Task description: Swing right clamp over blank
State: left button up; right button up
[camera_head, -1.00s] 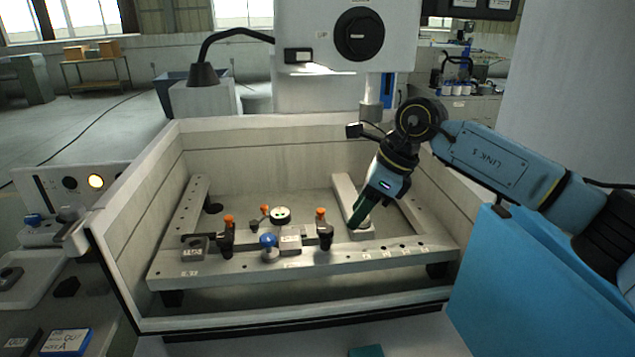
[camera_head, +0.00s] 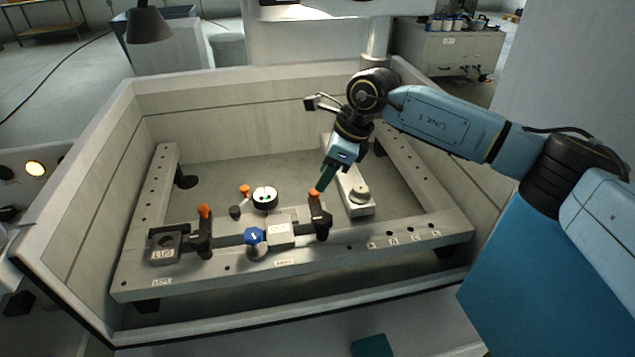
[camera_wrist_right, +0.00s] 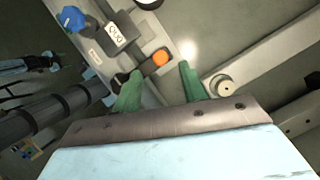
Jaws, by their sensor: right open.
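The right clamp (camera_head: 320,222) is a dark post with an orange knob (camera_head: 314,194), standing upright on the front rail. In the right wrist view its orange knob (camera_wrist_right: 160,58) shows just beyond and between the fingertips. My right gripper (camera_head: 325,180), with green fingers, is open and angled down at the knob from behind and to the right. In the wrist view its fingers (camera_wrist_right: 160,82) are apart with nothing held; I cannot tell whether they touch the clamp. A grey block with a white label (camera_head: 279,234) sits left of the clamp; I cannot tell whether it is the blank. My left gripper is out of view.
A round dial (camera_head: 265,196) stands behind. A grey bar with a round boss (camera_head: 359,193) lies right. Tank walls (camera_head: 60,215) enclose everything.

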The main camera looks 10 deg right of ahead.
aim_at(315, 192)
jog(key=x, duration=0.3)
jog(key=shift+a+f, duration=0.2)
jog(key=shift+f, duration=0.15)
jog(key=shift+w+a+f, duration=0.15)
jog(key=shift+f, duration=0.2)
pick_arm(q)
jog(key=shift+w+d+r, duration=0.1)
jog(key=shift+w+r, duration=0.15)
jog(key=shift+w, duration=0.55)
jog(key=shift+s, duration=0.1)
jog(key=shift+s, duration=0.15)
pick_arm(e)
grip_shut()
